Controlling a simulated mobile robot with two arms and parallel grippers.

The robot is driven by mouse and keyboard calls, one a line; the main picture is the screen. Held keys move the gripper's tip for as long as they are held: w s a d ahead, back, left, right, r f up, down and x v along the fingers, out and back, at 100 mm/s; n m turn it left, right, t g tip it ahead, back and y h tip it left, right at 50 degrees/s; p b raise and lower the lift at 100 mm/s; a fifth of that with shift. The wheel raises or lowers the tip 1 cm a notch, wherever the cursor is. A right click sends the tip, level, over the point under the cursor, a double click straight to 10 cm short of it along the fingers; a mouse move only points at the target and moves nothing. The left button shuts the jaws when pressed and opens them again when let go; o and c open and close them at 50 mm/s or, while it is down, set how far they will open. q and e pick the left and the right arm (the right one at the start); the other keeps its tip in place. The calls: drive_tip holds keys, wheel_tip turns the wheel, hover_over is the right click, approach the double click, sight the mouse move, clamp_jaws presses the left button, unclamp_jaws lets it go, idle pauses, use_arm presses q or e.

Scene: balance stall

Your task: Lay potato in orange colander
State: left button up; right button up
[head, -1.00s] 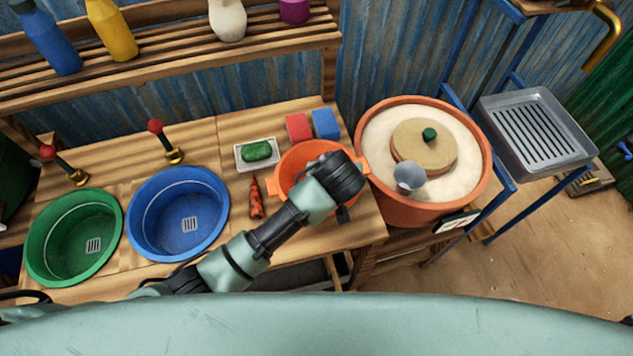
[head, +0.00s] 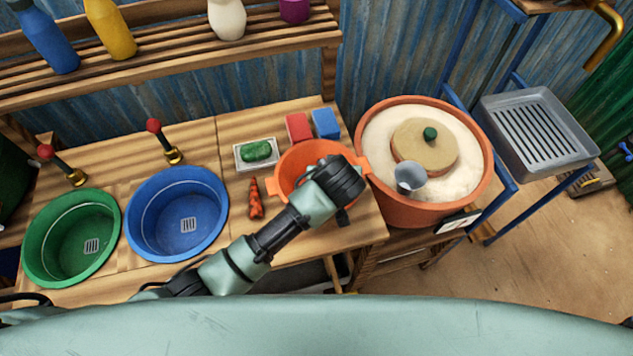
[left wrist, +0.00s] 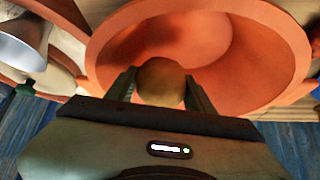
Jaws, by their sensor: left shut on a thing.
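The orange colander (head: 298,160) stands on the wooden counter; my left arm covers part of it in the head view. In the left wrist view the colander (left wrist: 265,50) fills the background, its inside facing the camera. A round brown potato (left wrist: 161,82) is held between the two fingers of my left gripper (left wrist: 162,88), which is shut on it. The potato shows in front of the colander's opening; whether it touches the colander cannot be told. In the head view the potato and fingertips are hidden behind my left wrist. My right gripper is not in view.
Red (head: 299,127) and blue (head: 325,124) blocks stand behind. A large terracotta pot (head: 390,205) with a metal scoop (head: 409,178) is close on the right. Blue (head: 208,240) and green (head: 35,262) basins are left.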

use_arm(q)
drive_tip(key=o, duration=1.5)
drive_tip(key=v, duration=0.8)
drive_tip(key=shift+b, duration=0.35)
drive_tip(key=shift+f, duration=0.1)
